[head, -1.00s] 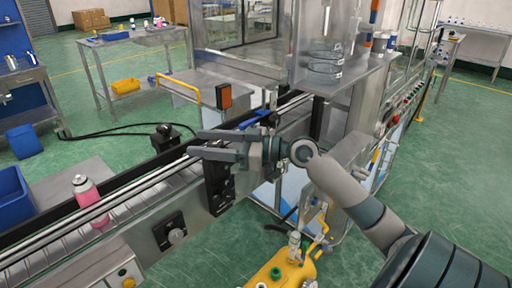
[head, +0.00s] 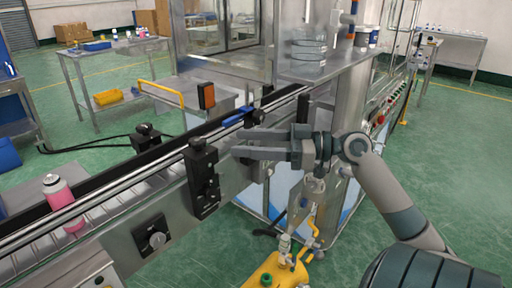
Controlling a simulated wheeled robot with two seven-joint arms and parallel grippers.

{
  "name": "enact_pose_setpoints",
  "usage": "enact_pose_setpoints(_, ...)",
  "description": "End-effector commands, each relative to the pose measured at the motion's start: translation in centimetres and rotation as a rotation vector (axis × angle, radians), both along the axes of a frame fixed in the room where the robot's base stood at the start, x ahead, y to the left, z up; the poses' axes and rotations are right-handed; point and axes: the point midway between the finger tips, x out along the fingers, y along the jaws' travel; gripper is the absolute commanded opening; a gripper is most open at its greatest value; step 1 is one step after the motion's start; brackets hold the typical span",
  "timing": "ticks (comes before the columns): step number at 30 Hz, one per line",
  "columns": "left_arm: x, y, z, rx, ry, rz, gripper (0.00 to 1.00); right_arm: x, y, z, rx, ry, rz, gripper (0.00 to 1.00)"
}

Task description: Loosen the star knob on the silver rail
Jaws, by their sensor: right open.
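The silver rail (head: 105,192) runs diagonally along the conveyor. Black knobs show near it: one (head: 257,117) at the rail just beyond my right gripper, and one (head: 197,143) on top of a black bracket (head: 203,182) at the conveyor's near side. I cannot tell from their shape which is the star knob. My right gripper (head: 237,143) is open and empty, its fingers pointing left. Its tips are to the right of the bracket and apart from it in the picture; the fingers hide part of the conveyor side behind them. My left gripper is not in view.
A pink bottle (head: 60,203) stands on the conveyor at left. A black dial (head: 153,239) is on the conveyor's front panel. A yellow tank (head: 266,271) with fittings stands below my right arm. The machine's steel top (head: 322,68) rises behind the gripper.

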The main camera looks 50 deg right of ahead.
Motion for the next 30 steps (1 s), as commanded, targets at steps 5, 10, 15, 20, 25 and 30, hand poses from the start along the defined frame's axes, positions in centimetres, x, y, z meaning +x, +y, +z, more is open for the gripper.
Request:
enact_pose_setpoints(5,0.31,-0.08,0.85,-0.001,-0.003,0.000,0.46,-1.09,-0.87,-0.08,0.001,0.001,-0.001,0.51)
enact_pose_setpoints(10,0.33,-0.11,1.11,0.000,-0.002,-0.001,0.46,-1.38,-1.06,0.00,0.001,0.000,0.000,0.51)
enact_pose_setpoints(15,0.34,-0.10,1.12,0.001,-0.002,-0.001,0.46,-1.37,-1.05,0.01,0.001,0.000,0.000,0.51)
enact_pose_setpoints(20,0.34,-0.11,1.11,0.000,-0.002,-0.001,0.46,-1.36,-1.06,0.01,0.001,0.000,0.000,0.51)
enact_pose_setpoints(25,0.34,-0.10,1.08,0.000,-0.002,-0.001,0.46,-1.36,-1.06,0.01,0.001,-0.001,0.000,0.51)
enact_pose_setpoints(30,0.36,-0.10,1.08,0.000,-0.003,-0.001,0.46,-1.35,-1.05,0.02,0.001,-0.001,0.000,0.51)
